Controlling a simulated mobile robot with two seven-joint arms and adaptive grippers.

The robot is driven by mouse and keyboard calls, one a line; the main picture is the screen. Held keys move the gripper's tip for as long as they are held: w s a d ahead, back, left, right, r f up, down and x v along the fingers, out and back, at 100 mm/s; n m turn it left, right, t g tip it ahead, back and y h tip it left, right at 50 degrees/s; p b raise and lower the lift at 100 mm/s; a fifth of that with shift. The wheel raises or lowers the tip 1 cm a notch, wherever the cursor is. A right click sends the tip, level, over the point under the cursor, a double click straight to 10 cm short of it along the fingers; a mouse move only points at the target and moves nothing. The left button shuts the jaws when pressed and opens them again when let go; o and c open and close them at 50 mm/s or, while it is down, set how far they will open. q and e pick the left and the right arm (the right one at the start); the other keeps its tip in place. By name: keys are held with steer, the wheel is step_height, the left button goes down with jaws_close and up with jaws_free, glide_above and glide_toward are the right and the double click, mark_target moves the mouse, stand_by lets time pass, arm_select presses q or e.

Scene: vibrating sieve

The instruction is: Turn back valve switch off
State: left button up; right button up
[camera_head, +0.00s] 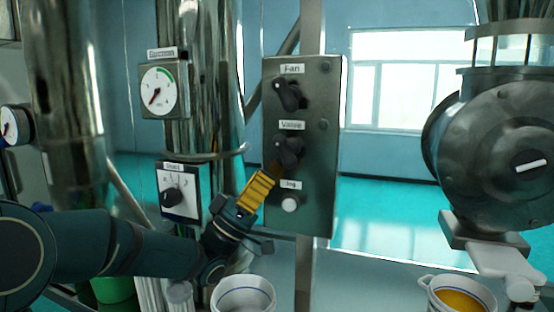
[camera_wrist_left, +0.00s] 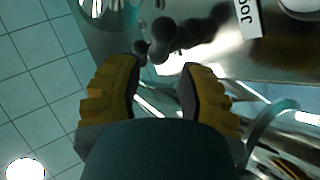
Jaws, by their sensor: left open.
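The valve switch (camera_head: 288,152) is a dark rotary knob under the "Valve" label, in the middle of the grey metal control panel (camera_head: 325,165). My left gripper (camera_head: 272,177) has yellow ribbed fingers and is just below and left of this knob, pointing up at it. In the left wrist view, the open fingers (camera_wrist_left: 160,82) stand apart with nothing between them. A dark knob (camera_wrist_left: 163,38), which appears to be the valve switch, lies just ahead of the fingertips. Whether a finger touches it cannot be told. My right gripper is not in view.
The fan knob (camera_head: 288,95) is above the valve switch, and a white jog button (camera_head: 289,204) is below it, close to my fingers. Bowls (camera_head: 243,296) stand below.

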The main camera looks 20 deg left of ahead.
arm_select(q)
steer(key=shift+v, duration=2.3)
steer(key=shift+r, duration=0.1)
